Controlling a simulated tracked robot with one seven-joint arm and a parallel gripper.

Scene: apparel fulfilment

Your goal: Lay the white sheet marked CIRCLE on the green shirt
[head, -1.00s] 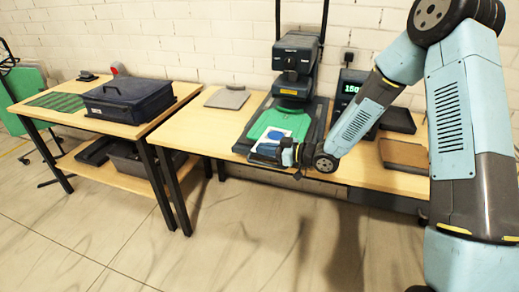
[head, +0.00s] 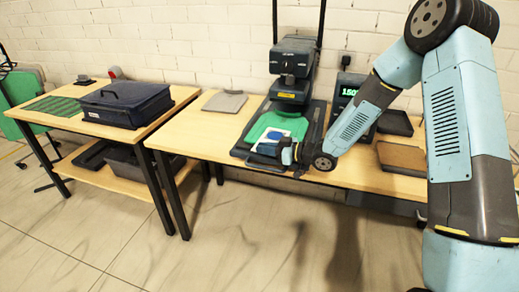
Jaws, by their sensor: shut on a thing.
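The green shirt (head: 290,124) lies flat on the dark lower plate of the press. The white sheet (head: 262,138) with a blue round mark lies over the near left part of the shirt, or just above it; I cannot tell if it touches. My gripper (head: 270,148) is at the near edge of the sheet and is shut on it. The gripper's body hides part of the sheet and the near part of the plate.
The press (head: 295,65) stands open behind the shirt. A grey folded cloth (head: 225,101) lies to its left. A display reading 150 (head: 350,92), a dark tray (head: 395,122) and a brown-topped tray (head: 401,157) are to the right. A dark blue bin (head: 125,104) stands on the left table.

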